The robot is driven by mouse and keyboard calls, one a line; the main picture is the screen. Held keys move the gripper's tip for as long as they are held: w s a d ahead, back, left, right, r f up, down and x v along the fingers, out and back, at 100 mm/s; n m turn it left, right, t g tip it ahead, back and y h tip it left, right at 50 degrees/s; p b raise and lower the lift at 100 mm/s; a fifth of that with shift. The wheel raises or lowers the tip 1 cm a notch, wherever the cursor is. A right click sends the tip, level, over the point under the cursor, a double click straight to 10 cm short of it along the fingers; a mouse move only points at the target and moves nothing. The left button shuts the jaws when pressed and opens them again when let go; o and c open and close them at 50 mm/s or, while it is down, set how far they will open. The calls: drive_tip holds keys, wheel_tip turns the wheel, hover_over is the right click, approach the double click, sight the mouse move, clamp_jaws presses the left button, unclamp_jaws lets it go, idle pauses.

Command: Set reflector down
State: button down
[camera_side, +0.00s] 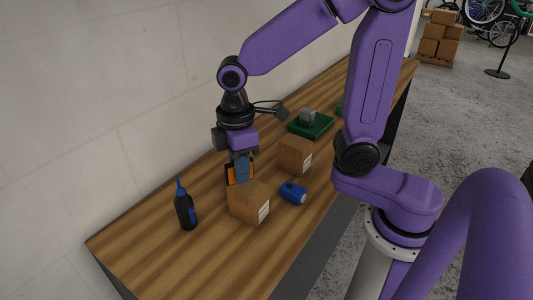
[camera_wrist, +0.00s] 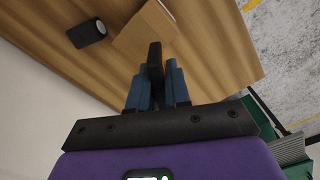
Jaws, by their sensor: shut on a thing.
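My gripper (camera_side: 241,178) is shut on the orange reflector (camera_side: 230,176), which shows on both sides of the blue fingers in the side view. The reflector hangs low, just behind the nearer cardboard box (camera_side: 249,203); that box hides the lower edge, so I cannot tell whether it touches the table (camera_side: 150,245). In the wrist view my gripper (camera_wrist: 158,80) has a dark upright piece (camera_wrist: 155,60) between its fingers, probably the reflector seen from its edge or back.
A black bottle with a blue nozzle (camera_side: 186,210) stands left. A blue cylinder (camera_side: 293,193) lies right of the nearer box. A second cardboard box (camera_side: 295,155) and a green tray (camera_side: 323,128) with a grey block (camera_side: 307,116) stand farther back. The table's near-left end is bare.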

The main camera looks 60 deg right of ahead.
drive_tip(key=w+d+m, duration=0.4)
drive_tip(key=w+d, duration=0.2)
drive_tip(key=m, duration=0.8)
hover_over(266, 149)
wheel_tip(266, 149, down, 4)
wheel_tip(266, 149, down, 9)
drive_tip(key=shift+a+f, duration=0.1)
drive_tip(key=shift+f, duration=0.05)
drive_tip(key=c, duration=1.1)
unclamp_jaws()
drive_tip(key=shift+f, duration=0.1)
